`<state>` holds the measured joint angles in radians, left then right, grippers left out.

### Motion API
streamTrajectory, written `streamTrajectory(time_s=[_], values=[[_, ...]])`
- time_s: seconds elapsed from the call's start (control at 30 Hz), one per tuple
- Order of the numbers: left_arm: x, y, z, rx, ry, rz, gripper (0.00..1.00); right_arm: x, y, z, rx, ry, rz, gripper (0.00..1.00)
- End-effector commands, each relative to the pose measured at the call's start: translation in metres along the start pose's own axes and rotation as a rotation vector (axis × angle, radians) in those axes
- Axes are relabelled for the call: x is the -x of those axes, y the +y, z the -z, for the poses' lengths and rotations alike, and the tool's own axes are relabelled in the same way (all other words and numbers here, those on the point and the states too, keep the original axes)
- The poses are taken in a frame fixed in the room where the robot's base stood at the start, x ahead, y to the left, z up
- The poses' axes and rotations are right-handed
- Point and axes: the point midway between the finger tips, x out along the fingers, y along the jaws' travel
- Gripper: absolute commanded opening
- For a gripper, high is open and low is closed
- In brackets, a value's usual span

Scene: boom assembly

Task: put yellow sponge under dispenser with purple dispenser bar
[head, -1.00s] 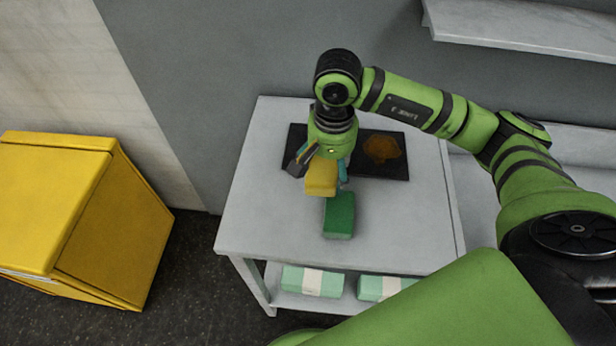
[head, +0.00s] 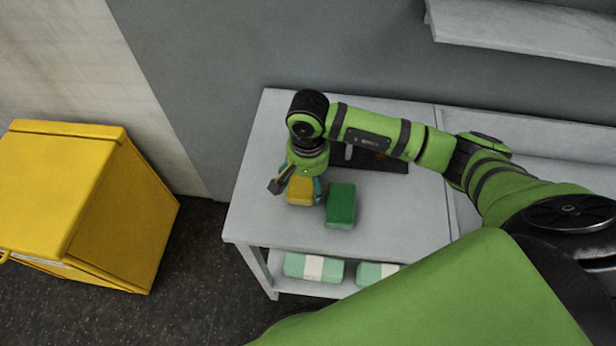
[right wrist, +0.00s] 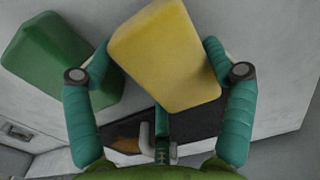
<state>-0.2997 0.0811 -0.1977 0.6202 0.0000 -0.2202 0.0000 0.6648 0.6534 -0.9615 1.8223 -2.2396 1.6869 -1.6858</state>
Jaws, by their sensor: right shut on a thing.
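The yellow sponge (head: 300,191) is held between the fingers of my right gripper (head: 303,186), over the front left part of the grey table (head: 400,220). The right wrist view shows the sponge (right wrist: 172,55) tilted between the two teal fingers (right wrist: 158,74). I cannot tell if its lower side touches the table. No dispenser and no purple bar show in these views. My left gripper is not in view.
A green sponge (head: 341,206) lies on the table just right of the yellow one. A black mat (head: 390,165) lies behind, partly hidden by my arm. A yellow bin (head: 120,210) stands left. Wrapped packs (head: 312,268) lie on the lower shelf. A wall shelf (head: 530,35) is at upper right.

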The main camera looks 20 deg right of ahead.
Motion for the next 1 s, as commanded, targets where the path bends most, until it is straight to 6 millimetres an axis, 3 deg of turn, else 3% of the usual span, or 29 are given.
streamTrajectory(time_s=[0.07, 0.1, 0.13, 0.63, 1.0], values=[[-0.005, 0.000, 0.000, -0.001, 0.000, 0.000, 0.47, -0.004, 0.000, 0.000, 0.000, 0.001, -0.001, 0.57], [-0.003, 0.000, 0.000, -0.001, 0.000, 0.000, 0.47, -0.002, 0.000, 0.000, 0.000, 0.000, -0.001, 0.95], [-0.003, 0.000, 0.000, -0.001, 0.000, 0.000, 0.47, -0.002, 0.000, 0.000, 0.000, 0.000, -0.001, 1.00], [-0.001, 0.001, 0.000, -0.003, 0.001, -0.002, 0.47, 0.005, -0.001, 0.001, 0.000, 0.002, 0.002, 1.00], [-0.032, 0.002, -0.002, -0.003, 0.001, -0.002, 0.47, 0.079, -0.001, 0.002, 0.001, 0.006, 0.004, 1.00]])
